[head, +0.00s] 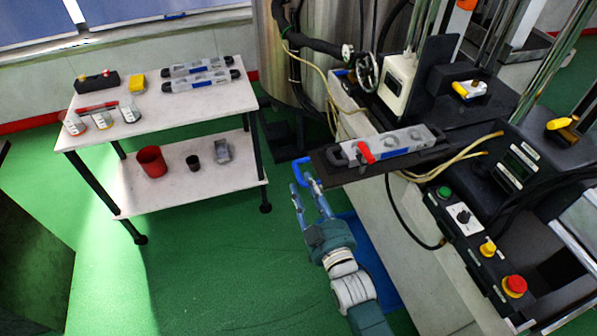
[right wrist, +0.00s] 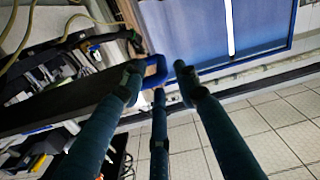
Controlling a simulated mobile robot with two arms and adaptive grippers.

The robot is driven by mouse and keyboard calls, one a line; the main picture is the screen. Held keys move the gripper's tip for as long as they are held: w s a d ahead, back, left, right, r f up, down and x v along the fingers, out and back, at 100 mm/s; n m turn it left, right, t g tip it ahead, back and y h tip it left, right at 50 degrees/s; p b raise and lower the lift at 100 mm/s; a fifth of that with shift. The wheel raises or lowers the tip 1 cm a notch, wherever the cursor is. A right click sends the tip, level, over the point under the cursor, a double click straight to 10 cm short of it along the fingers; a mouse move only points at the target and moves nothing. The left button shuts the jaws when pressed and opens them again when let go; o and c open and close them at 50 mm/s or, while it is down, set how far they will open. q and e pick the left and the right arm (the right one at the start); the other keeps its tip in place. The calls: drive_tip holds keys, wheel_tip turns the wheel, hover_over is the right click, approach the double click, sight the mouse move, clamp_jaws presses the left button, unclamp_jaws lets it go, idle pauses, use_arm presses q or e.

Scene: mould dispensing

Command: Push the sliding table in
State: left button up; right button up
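The sliding table (head: 336,178) is a dark flat plate that juts out to the left from the machine. A blue handle (head: 298,170) is at its outer end. A grey mould (head: 400,142) with a red clamp lies on the plate. My right gripper (head: 306,188) is at the handle, with its fingers apart. In the right wrist view the blue handle (right wrist: 155,72) shows between the spread fingertips of my right gripper (right wrist: 158,80); I cannot tell whether they touch it. My left gripper is not in view.
A white two-shelf cart (head: 150,120) with moulds, beakers and a red cup stands at the left. The machine's control panel (head: 470,225) with buttons is at the right. Cables hang beside the plate. Green floor is clear between cart and machine.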

drive_tip(key=x, duration=0.5)
drive_tip(key=shift+w+a+p, duration=0.1)
drive_tip(key=shift+a+p, duration=0.05)
drive_tip(key=shift+p, duration=0.15)
clamp_jaws()
